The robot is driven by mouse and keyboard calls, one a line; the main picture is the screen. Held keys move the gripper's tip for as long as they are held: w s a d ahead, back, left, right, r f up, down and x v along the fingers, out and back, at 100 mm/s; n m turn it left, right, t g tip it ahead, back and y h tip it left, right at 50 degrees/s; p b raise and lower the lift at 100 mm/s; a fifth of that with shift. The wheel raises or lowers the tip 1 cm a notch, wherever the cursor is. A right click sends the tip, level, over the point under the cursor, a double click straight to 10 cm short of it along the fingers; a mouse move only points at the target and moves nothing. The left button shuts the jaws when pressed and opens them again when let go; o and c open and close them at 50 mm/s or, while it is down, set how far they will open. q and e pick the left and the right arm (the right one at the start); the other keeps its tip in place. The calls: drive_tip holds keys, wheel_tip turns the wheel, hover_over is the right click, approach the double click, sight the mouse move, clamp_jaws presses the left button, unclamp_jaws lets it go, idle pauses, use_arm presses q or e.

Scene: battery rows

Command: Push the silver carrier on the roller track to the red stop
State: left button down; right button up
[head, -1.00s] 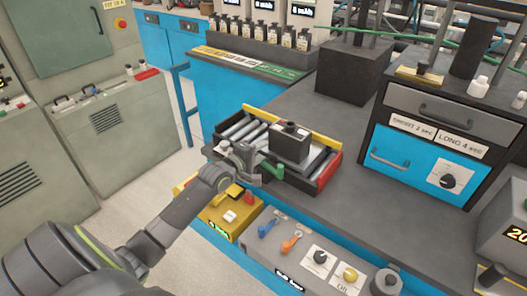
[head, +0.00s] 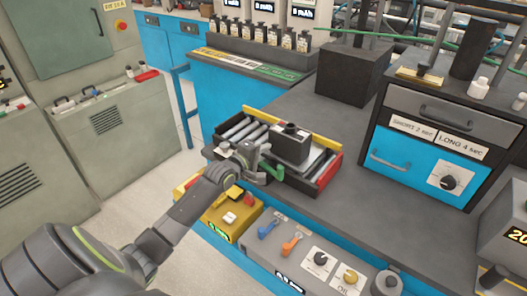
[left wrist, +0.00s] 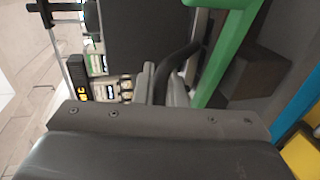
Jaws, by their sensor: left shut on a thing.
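The silver carrier (head: 312,163) sits on the roller track with a black battery block (head: 291,144) on it, toward the track's right end. The red stop (head: 328,171) is at that end, close to the carrier; I cannot tell whether they touch. Bare rollers (head: 242,130) show left of the carrier. My left gripper (head: 262,160) is at the track's front side, shut on a green handle (head: 275,172), left of and in front of the battery block. The fingertips are partly hidden. My right gripper is not in view.
A yellow box (head: 232,217) with buttons is below my left wrist. Blue and orange levers (head: 280,240) and knobs line the bench front. A yellow rail (head: 305,127) runs behind the track. A dark block (head: 355,73) and a drawer cabinet (head: 440,130) stand behind and right.

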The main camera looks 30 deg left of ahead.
use_arm(q)
drive_tip(key=shift+d+p, duration=0.25)
drive_tip(key=shift+p, duration=0.05)
drive_tip(key=d+p, duration=0.3)
drive_tip(key=d, duration=0.1)
drive_tip(key=shift+s, duration=0.2)
drive_tip(key=shift+f, duration=0.15)
drive_tip(key=shift+d, duration=0.1)
drive_tip(key=c, duration=1.6)
unclamp_jaws()
drive_tip(key=shift+d, duration=0.1)
drive_tip(key=shift+c, duration=0.2)
drive_tip(key=shift+o, duration=0.8)
drive_tip(key=shift+d, duration=0.15)
